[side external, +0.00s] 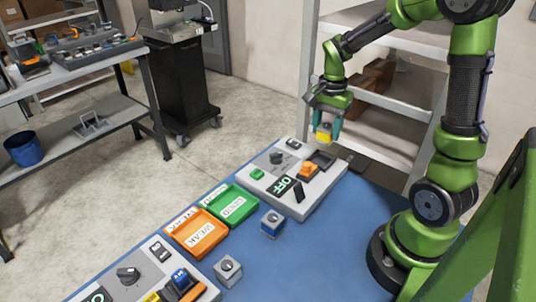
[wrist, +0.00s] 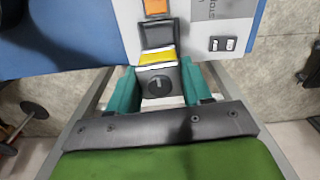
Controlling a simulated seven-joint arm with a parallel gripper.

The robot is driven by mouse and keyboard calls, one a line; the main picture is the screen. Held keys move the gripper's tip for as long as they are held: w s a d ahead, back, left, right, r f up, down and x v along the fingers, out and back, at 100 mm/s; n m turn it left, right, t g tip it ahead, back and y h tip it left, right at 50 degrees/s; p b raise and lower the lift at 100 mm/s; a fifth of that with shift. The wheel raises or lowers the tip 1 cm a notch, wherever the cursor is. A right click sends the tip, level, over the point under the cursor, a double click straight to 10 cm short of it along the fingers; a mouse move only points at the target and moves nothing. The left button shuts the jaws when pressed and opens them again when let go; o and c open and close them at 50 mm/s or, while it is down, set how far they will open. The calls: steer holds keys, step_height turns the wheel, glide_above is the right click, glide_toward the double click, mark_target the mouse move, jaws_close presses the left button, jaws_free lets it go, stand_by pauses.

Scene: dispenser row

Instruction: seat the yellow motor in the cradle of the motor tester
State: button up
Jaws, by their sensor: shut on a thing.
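The yellow motor (side external: 323,133) is held between the teal fingers of my gripper (side external: 326,126), in the air above the far end of a grey tester (side external: 309,193). In the wrist view the motor (wrist: 157,57) shows a yellow band and a dark round end between the two fingers (wrist: 160,88). The tester's dark cradle (side external: 322,159) lies below the motor, beside an orange block (side external: 309,170). In the wrist view the cradle (wrist: 158,36) lies just above the motor in the picture, partly covered by it. The height gap is hard to judge there.
The tester has a knob, a green button and an OFF display (side external: 286,185). A green tray (side external: 246,196) and an orange tray (side external: 178,222) lie beside it. A second device (side external: 140,262) is in front.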

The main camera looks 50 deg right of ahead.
steer(key=shift+a+m, duration=0.1)
steer(key=shift+m, duration=0.3)
steer(key=shift+f, duration=0.2)
glide_above(321, 161)
steer(key=shift+f, duration=2.6)
steer(key=shift+f, duration=0.45)
steer(key=o, duration=1.7)
steer(key=shift+c, duration=0.2)
steer(key=shift+r, duration=3.5)
